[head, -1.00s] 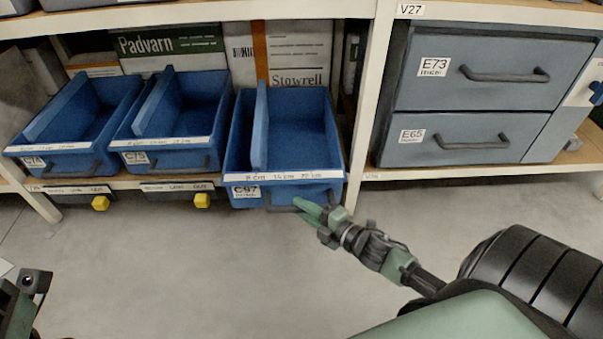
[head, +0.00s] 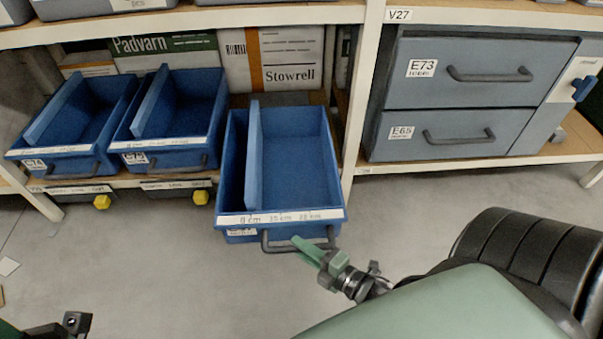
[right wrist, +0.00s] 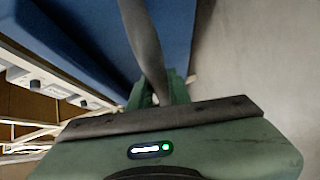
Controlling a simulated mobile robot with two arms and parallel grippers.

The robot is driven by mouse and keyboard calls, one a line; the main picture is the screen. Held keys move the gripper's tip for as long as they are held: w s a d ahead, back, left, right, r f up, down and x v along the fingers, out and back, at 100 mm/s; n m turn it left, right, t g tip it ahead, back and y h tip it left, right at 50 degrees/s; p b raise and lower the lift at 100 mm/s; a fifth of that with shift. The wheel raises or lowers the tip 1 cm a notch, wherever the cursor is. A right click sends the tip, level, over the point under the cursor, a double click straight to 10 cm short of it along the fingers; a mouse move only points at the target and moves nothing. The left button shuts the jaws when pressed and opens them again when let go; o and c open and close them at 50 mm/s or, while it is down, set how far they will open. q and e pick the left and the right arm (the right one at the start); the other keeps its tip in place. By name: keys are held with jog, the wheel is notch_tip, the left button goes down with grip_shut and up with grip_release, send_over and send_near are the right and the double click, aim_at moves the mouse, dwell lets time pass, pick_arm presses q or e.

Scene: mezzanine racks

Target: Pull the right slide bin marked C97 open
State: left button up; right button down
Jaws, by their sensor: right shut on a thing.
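The blue slide bin C97 (head: 290,165) juts out well past the shelf edge, further than the two blue bins beside it.
Bins C74 (head: 62,150) and C75 (head: 165,150) sit on the shelf to the left. Grey drawers E73 (head: 480,75) and E65 (head: 470,130) are on the right, past a white rack post (head: 362,100).

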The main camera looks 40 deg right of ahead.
jog(key=c, duration=1.3)
grip_release()
jog(key=p+v, duration=0.2)
jog(key=v, duration=0.5)
jog(key=shift+s+r, duration=0.1)
jog(key=shift+s, duration=0.3)
